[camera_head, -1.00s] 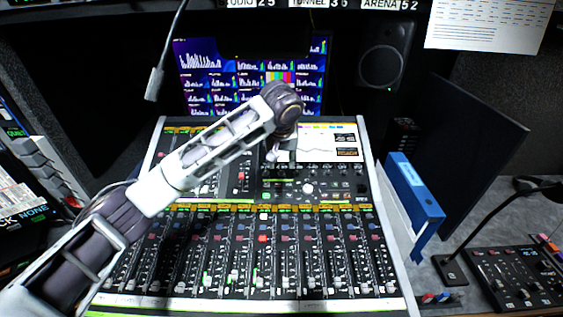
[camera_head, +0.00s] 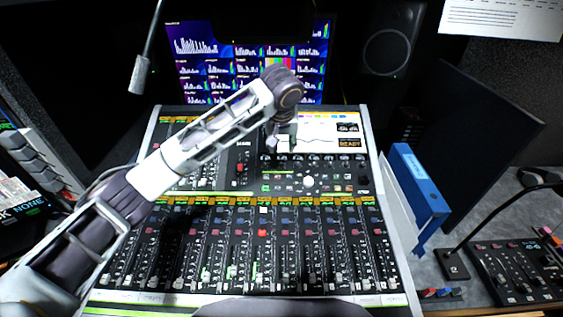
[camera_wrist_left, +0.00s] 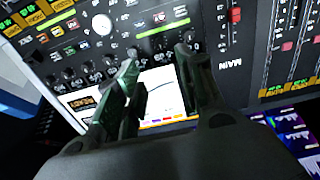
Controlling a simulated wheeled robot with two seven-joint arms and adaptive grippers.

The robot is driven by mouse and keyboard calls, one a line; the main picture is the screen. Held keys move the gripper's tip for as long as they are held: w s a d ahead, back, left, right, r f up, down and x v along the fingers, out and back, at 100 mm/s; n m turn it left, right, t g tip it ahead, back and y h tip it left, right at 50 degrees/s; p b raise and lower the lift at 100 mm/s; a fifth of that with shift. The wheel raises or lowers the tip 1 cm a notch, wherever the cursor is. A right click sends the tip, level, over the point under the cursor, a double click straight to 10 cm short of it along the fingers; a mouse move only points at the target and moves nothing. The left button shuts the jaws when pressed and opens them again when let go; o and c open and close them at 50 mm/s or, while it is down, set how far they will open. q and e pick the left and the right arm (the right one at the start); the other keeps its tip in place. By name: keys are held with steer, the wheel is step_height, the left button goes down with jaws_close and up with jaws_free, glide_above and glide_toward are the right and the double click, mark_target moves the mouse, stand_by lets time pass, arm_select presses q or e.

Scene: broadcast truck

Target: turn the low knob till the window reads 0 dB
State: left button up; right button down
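The mixing console (camera_head: 152,190) lies ahead with a lit screen (camera_head: 318,131) showing a curve. A row of small dark knobs (camera_head: 325,158) runs just below the screen. Their labels are too small to read, so I cannot tell which is the low knob. An orange readout window (camera_head: 349,143) says READY; it also shows in the left wrist view (camera_wrist_left: 83,102). My left gripper (camera_head: 284,144) points down at the left part of the screen and the knob row. In the left wrist view its fingers (camera_wrist_left: 158,75) are apart with no object visible between them. My right gripper is out of view.
Faders and lit buttons (camera_head: 262,232) fill the front of the console. A blue binder (camera_head: 418,185) stands at its right edge. A small control box (camera_head: 515,272) sits farther right. A thin microphone (camera_head: 140,73) hangs at upper left. A monitor (camera_head: 200,60) stands behind.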

mark_target(282, 163)
arm_select(q)
steer(key=shift+x, duration=6.65)
steer(key=shift+c, duration=0.5)
jaws_close()
